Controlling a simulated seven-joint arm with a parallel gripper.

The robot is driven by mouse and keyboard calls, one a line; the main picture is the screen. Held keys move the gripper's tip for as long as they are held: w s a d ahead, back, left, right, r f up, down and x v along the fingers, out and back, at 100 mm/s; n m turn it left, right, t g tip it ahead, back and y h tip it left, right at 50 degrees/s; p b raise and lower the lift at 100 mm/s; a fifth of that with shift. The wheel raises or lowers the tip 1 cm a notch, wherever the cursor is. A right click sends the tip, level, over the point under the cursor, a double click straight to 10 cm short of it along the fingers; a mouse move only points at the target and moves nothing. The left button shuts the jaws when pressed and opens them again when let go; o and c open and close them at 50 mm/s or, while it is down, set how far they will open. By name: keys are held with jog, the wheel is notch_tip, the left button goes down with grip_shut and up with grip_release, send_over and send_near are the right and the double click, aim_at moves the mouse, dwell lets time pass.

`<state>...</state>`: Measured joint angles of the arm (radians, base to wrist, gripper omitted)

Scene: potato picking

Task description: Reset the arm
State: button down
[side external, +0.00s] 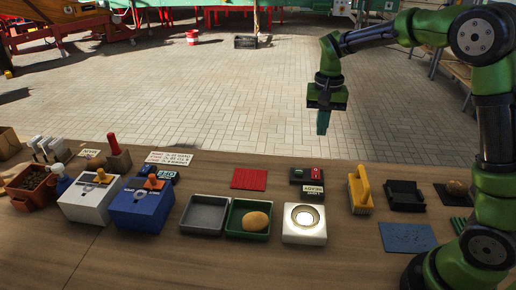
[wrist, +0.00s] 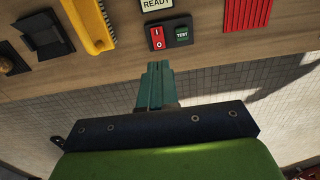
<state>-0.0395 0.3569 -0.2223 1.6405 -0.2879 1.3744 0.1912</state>
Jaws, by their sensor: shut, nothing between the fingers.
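My gripper (side external: 323,122) hangs above and beyond the far edge of the table, well clear of everything on it, pointing down. Its teal fingers are together and empty; they also show in the wrist view (wrist: 155,85). A potato (side external: 256,221) lies in the green tray (side external: 235,228) on the table. Another potato (side external: 456,187) sits on a dark pad at the right.
The wooden table (side external: 300,272) carries a grey tray (side external: 190,230), a white lamp box (side external: 305,238), a yellow brush (side external: 360,190), a black holder (side external: 405,208), a red mat (side external: 249,179) and a switch box (side external: 306,174). White (side external: 75,208) and blue (side external: 127,215) boxes stand left. The air around my gripper is clear.

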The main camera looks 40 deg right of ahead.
jog(key=s+a+r+n+t+y, duration=0.1)
jog(key=s+a+r+n+t, duration=0.25)
jog(key=s, duration=0.55)
jog(key=s+a+r+n+t+y, duration=0.15)
jog(key=s+a+r+t, duration=0.3)
jog(key=s, duration=0.55)
jog(key=m+g+h, duration=0.4)
jog(key=m+g, duration=0.1)
jog(key=g, duration=0.2)
send_near(315, 170)
jog(key=f, duration=0.6)
jog(key=shift+w+d+f, duration=0.35)
jog(key=shift+f, duration=0.05)
